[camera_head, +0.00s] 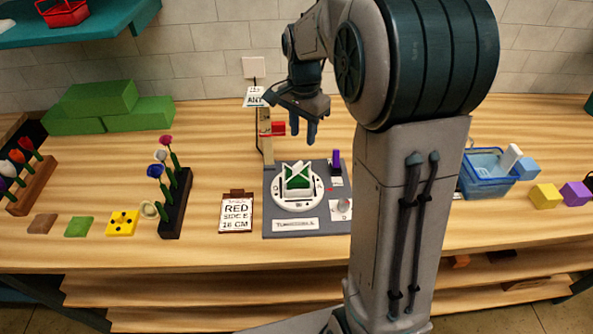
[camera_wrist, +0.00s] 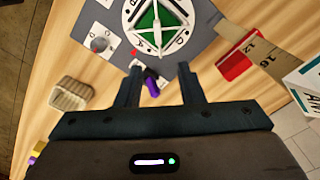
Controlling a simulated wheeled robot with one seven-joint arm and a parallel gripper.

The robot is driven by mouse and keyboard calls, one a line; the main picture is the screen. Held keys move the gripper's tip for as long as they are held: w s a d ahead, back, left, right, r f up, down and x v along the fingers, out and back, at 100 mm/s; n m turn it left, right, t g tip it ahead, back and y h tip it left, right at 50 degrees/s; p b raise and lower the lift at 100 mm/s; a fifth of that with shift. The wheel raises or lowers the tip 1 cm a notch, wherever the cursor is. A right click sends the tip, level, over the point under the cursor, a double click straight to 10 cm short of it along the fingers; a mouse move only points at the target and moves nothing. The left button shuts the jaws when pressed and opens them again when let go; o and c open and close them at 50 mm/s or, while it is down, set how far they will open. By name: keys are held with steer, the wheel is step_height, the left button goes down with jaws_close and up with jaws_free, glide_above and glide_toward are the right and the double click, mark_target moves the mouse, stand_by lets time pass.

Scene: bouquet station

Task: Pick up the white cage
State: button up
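A white frame of crossed bars (camera_head: 299,169), which looks like the white cage, stands over a green block on the round white turntable (camera_head: 281,204). In the wrist view its bars (camera_wrist: 157,32) show at the top, over the green. My gripper (camera_head: 303,132) is above and behind the turntable board, fingers pointing down. In the wrist view my gripper (camera_wrist: 161,82) is open and empty, apart from the cage. A purple-topped item (camera_head: 336,160) stands on the board; it shows between my fingers in the wrist view (camera_wrist: 151,83), below them.
A wooden post with a red block (camera_head: 276,129) stands behind the board. A sign reading RED SIDE E 16 CM (camera_head: 237,212) lies left. A dark flower rack (camera_head: 176,205) is farther left. A blue basket (camera_head: 487,185) and colored cubes (camera_head: 545,196) are right.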

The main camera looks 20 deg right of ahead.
mark_target(301, 162)
step_height(301, 162, down, 5)
steer(key=shift+r, duration=0.1)
steer(key=shift+s+a+f+p, duration=0.1)
steer(key=shift+f+p, duration=0.45)
steer(key=shift+f, duration=0.85)
steer(key=shift+s+a+f+p, duration=0.1)
steer(key=shift+f+p, duration=0.45)
steer(key=shift+f, duration=0.8)
jaws_close()
